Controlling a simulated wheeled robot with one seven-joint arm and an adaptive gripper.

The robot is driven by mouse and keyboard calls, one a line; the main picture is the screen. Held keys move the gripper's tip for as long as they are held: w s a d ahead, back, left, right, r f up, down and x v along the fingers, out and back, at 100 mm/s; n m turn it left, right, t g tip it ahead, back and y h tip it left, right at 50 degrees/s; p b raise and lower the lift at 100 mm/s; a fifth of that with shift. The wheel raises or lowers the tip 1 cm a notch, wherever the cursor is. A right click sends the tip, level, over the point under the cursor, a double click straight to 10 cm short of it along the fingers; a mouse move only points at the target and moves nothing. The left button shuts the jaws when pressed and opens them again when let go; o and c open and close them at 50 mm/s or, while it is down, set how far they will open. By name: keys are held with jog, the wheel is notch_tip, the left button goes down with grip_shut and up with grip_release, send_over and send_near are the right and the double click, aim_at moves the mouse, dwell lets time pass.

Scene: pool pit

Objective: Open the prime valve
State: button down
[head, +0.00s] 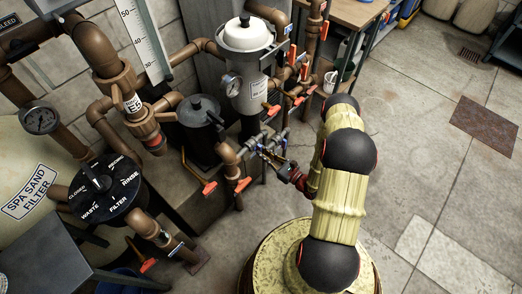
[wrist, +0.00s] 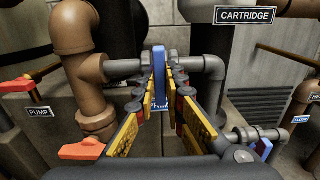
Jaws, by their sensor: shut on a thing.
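A blue valve handle (wrist: 159,62) stands upright in the middle of the wrist view, on a grey pipe (wrist: 208,66) that runs between a brown elbow and a grey elbow. My gripper (wrist: 161,82) has its yellow-padded fingers on both sides of this handle and is shut on it. In the head view my gripper (head: 267,156) reaches left to the small grey pipes beside the dark pump; the handle is too small and covered to make out there.
A second blue handle (wrist: 265,149) sits low on the right, near my gripper. Orange handles (wrist: 82,150) are at the left. A CARTRIDGE sign (wrist: 252,15) hangs above. The filter canister (head: 246,75) and brown pipes crowd the arm's left; the concrete floor (head: 420,160) at right is clear.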

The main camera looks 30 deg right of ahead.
jog(key=n+b, duration=0.3)
jog(key=n, duration=1.5)
jog(key=shift+n+b, duration=0.3)
jog(key=c, duration=1.8)
grip_release()
jog(key=shift+o, duration=0.2)
